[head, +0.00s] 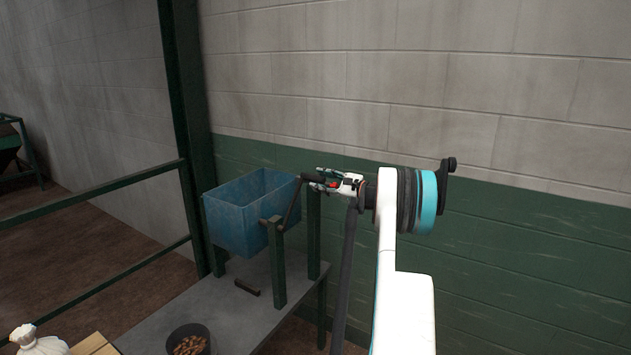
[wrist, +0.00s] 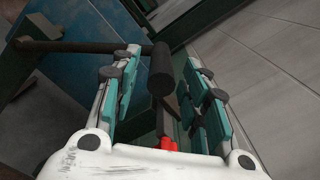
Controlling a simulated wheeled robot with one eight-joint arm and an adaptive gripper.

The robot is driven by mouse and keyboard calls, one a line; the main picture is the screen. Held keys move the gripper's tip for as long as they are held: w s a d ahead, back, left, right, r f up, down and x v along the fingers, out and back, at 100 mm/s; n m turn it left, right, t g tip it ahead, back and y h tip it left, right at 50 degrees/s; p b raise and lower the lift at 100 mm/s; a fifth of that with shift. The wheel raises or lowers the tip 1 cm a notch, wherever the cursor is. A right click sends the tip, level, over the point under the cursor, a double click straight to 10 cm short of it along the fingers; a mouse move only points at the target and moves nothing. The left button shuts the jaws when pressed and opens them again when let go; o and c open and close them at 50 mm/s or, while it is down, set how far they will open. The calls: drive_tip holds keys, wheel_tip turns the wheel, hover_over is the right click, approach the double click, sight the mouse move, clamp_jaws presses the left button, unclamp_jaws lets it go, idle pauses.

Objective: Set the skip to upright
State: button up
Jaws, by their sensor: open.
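The blue skip (head: 235,222) hangs between two dark green posts (head: 277,265) on a grey table. A dark crank arm (head: 292,204) rises from the near post to a black handle grip (head: 311,178). My gripper (head: 322,181) is at this grip, its fingers open. In the wrist view, the grip (wrist: 161,78) lies between the teal-padded fingers of my gripper (wrist: 168,75), with gaps visible on both sides. The skip's blue wall (wrist: 85,80) shows behind; its inside is mostly hidden.
The grey table (head: 215,300) carries a small dark bar (head: 247,287) and a black bucket of brown pieces (head: 188,340). A white sack (head: 38,343) is at lower left. A green rail (head: 95,195) and column (head: 185,100) stand left; a block wall (head: 440,90) is behind.

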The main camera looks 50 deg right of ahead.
drive_tip(key=s, duration=0.9)
drive_tip(key=shift+d, duration=0.35)
